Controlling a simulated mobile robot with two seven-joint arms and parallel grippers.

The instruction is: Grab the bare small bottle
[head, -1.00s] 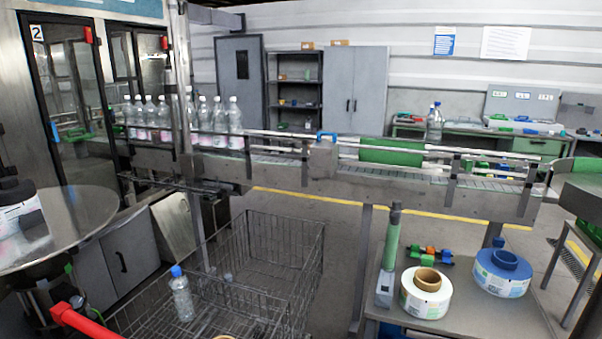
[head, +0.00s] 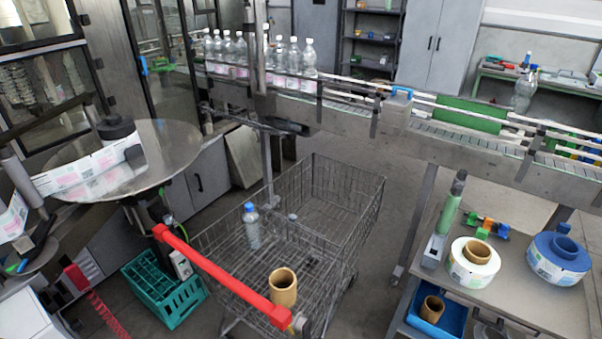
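A small clear bottle with a blue cap (head: 252,228) stands upright in the wire cart (head: 345,220), near its left side. I see no label on it. Another clear bottle with a blue cap (head: 524,92) is at the far side of the conveyor, at the upper right; I cannot tell whether it has a label. Several clear bottles with white caps and pinkish labels (head: 307,62) stand in a row on the conveyor. Neither of my grippers is in the head view.
The cart's red handle (head: 222,278) crosses in front, with a brown cardboard core (head: 283,287) in the basket. A side table (head: 500,305) at right holds a white reel (head: 474,262) and a blue reel (head: 558,257). A green crate (head: 165,290) is on the floor at left.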

